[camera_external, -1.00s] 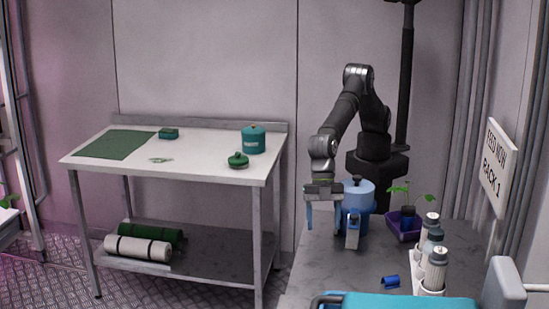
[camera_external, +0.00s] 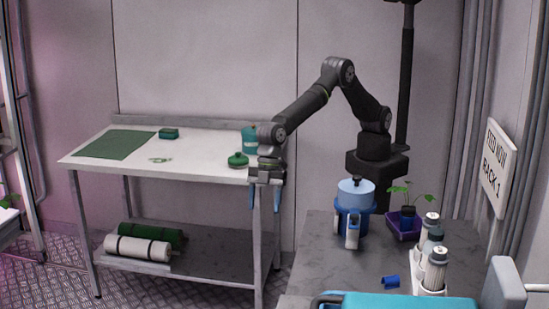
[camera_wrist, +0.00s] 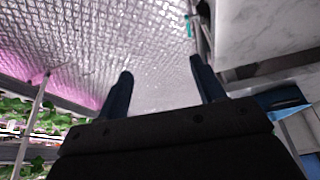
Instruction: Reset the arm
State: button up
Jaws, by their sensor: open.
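My gripper (camera_external: 264,198) is open and empty in the external view. Its two blue fingers point down in the gap between the white table and the grey counter. In the wrist view the two dark blue fingers (camera_wrist: 163,85) are spread apart, with the metal tread floor behind them and nothing between them. My arm reaches out to the left from its base on the counter.
The white table (camera_external: 205,167) holds a teal canister (camera_external: 248,140), partly hidden by my wrist, and a green lidded pot (camera_external: 238,160). The counter (camera_external: 320,262) holds a blue container (camera_external: 356,192), a purple planter (camera_external: 402,230), several bottles (camera_external: 433,256) and a small blue clip (camera_external: 390,282).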

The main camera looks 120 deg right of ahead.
jog(key=w+d+m+h, duration=0.1)
jog(key=w+d+m, duration=0.2)
jog(key=d, duration=2.1)
jog(key=shift+r+m+t+h, duration=0.15)
jog(key=shift+m+t+h, duration=0.2)
jog(key=shift+m, duration=0.45)
jog(key=shift+d, duration=0.1)
jog(key=s+a+n+y, duration=0.1)
jog(key=s+a+n, duration=0.1)
jog(key=a, duration=1.8)
jog(key=shift+a+n, duration=0.3)
jog(key=shift+n, duration=0.6)
jog(key=shift+y, duration=0.25)
